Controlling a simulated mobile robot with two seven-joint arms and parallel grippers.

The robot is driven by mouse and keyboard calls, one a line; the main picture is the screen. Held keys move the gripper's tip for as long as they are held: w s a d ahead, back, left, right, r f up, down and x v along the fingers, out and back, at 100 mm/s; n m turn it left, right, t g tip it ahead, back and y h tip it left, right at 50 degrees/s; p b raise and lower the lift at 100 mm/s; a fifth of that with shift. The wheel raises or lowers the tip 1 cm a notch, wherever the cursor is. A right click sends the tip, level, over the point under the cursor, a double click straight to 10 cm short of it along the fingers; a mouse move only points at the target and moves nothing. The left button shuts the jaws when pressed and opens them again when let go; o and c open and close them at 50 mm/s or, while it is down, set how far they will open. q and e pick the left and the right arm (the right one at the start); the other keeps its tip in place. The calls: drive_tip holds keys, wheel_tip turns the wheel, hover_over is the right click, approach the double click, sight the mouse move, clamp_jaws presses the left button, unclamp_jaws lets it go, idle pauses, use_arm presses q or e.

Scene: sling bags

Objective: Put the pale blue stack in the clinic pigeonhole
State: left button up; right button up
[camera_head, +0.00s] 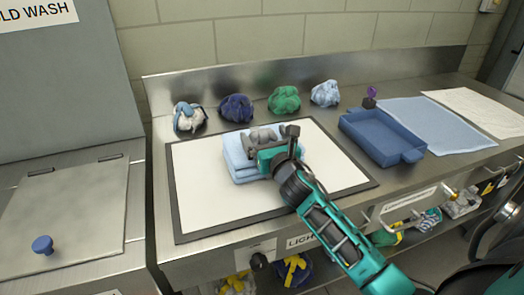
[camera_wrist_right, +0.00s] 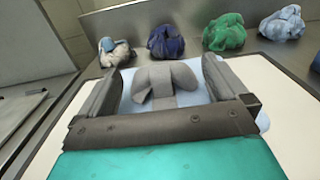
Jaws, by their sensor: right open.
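The pale blue stack (camera_head: 240,165) is folded cloth lying on a white panel with a dark border (camera_head: 205,205). A grey lobed piece (camera_wrist_right: 165,85) shows over the stack in the right wrist view, between my right fingers; I cannot tell if it is part of the stack. My right gripper (camera_head: 270,138) is over the stack's upper right part, open, its fingers either side of the grey piece. It hides part of the stack. Pigeonholes lie under the counter's front edge, with labels (camera_head: 408,198); I cannot read which is the clinic one. My left gripper is out of view.
Several bundles stand along the back, among them a navy one (camera_head: 237,108) and a green one (camera_head: 284,100). A blue tray (camera_head: 382,138) sits right of the panel, beside a blue cloth (camera_head: 435,125) and a white cloth (camera_head: 480,108). The panel's left part is bare.

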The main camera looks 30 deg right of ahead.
drive_tip(key=shift+w, duration=0.15)
clamp_jaws()
drive_tip(key=shift+r, duration=0.2)
idle(0.9)
